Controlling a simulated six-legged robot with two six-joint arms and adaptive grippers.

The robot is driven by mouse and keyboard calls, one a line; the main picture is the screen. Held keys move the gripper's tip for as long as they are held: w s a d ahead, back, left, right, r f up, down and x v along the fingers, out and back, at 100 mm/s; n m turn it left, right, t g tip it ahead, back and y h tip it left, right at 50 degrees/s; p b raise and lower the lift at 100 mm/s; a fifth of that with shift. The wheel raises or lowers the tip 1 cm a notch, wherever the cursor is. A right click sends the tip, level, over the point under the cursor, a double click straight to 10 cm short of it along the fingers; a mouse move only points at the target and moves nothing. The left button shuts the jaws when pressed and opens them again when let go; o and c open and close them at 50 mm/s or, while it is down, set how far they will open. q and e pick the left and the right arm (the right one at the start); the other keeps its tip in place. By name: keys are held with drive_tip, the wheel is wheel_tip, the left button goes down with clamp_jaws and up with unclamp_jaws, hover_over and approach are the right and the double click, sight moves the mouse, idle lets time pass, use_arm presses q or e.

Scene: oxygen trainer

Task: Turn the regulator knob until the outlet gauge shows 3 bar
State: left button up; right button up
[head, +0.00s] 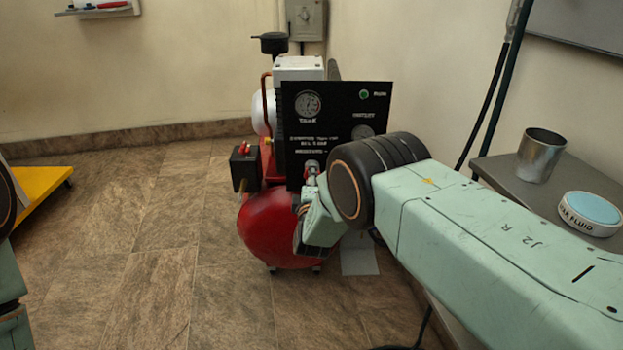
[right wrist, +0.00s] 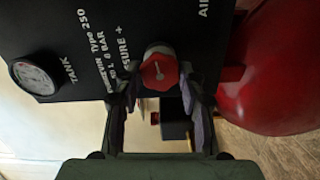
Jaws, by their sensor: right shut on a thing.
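The compressor's black panel (head: 335,95) faces me in the head view. The red regulator knob (right wrist: 160,72) is low on the panel, and its face shows a pale pointer mark in the right wrist view. My right gripper (right wrist: 160,85) is shut on the knob, one finger on each side. In the head view my right arm hides most of the gripper. The outlet gauge (head: 362,131) is partly covered by my arm, and its reading cannot be made out. The tank gauge (head: 308,104) shows at upper left on the panel. My left gripper is not in view.
The red tank (head: 265,232) is below the panel. A grey bench (head: 500,175) at right holds a metal cup (head: 541,155) and a round tin (head: 590,213). Hoses (head: 492,100) hang behind it. The tiled floor at left is clear up to a yellow platform (head: 42,182).

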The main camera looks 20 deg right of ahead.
idle(0.3)
drive_tip(key=o, duration=1.2)
drive_tip(key=v, duration=1.2)
